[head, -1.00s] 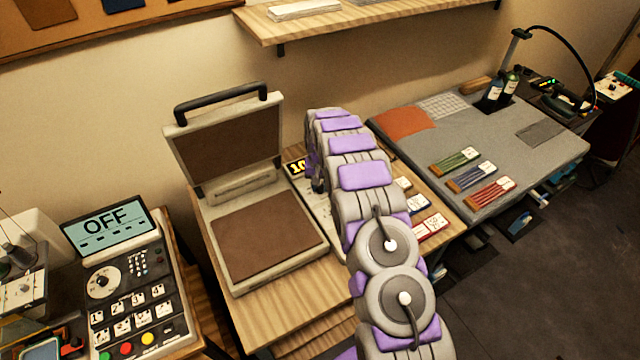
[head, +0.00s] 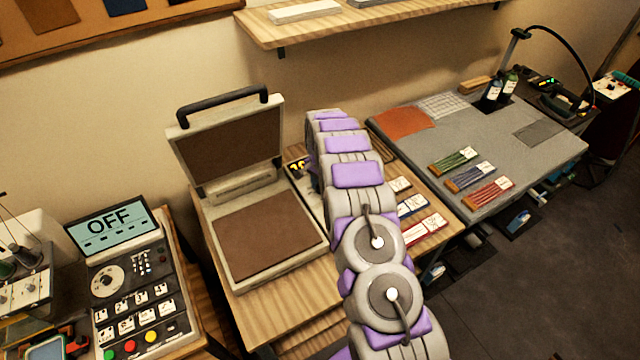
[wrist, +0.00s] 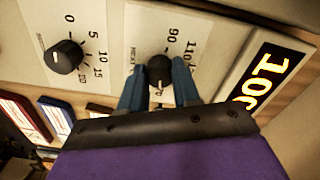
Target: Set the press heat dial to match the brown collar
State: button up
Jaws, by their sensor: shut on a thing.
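The heat dial (wrist: 160,72) is a black knob on a pale panel, with 90 and 110 among its printed numbers. My gripper (wrist: 160,88) has its two blue fingers shut on this knob, one on each side. The knob's pointer is hard to make out. A lit display (wrist: 268,78) beside it reads about 100, partly cut off. The heat press (head: 180,130) stands open in the head view, with brown sheets on its lid and bed. My arm hides the gripper and dial there. I cannot pick out a brown collar for certain.
A second black knob (wrist: 64,56), marked 0 to 20, sits left of the heat dial. Labelled strips (head: 424,228) lie right of my arm. A console (head: 140,290) with an OFF screen stands left. A grey mat (head: 480,135) lies to the right.

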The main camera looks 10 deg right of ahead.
aim_at(319, 186)
jog(key=shift+w+r, duration=0.1)
jog(key=shift+w, duration=0.05)
dwell(0.4)
jog(key=o, duration=1.1)
jog(key=shift+a, duration=0.1)
jog(key=shift+c, duration=0.2)
notch_tip(319, 186, up, 17)
jog(key=shift+p, duration=0.3)
jog(key=shift+r, duration=0.15)
